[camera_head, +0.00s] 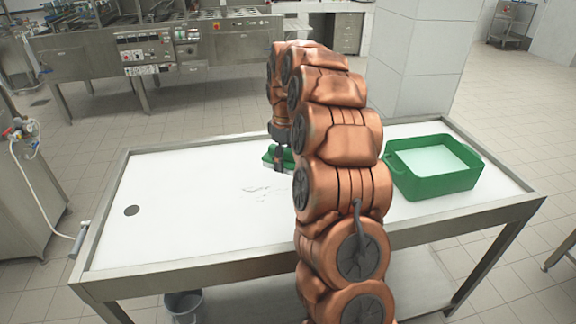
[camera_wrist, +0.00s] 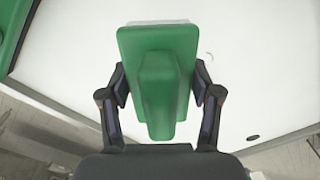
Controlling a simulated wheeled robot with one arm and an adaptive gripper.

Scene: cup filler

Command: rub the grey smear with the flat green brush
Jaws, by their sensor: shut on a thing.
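The flat green brush (camera_head: 270,156) is in my gripper, over the white tabletop in the head view. In the wrist view the green brush (camera_wrist: 158,85) fills the middle, its raised handle between the two dark fingers. My gripper (camera_wrist: 158,100) is shut on that handle. In the head view my gripper (camera_head: 282,150) is partly hidden by my copper arm. The grey smear (camera_head: 262,190) is a faint patch of thin marks on the white surface, in front of the brush and left of my arm. I cannot tell whether the brush touches the surface.
A green tub (camera_head: 430,168) with a pale inside stands at the right of the steel-framed table (camera_head: 180,195). A dark round hole (camera_head: 131,210) is at the table's left. The left half of the tabletop is clear. A grey bucket (camera_head: 184,305) is below.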

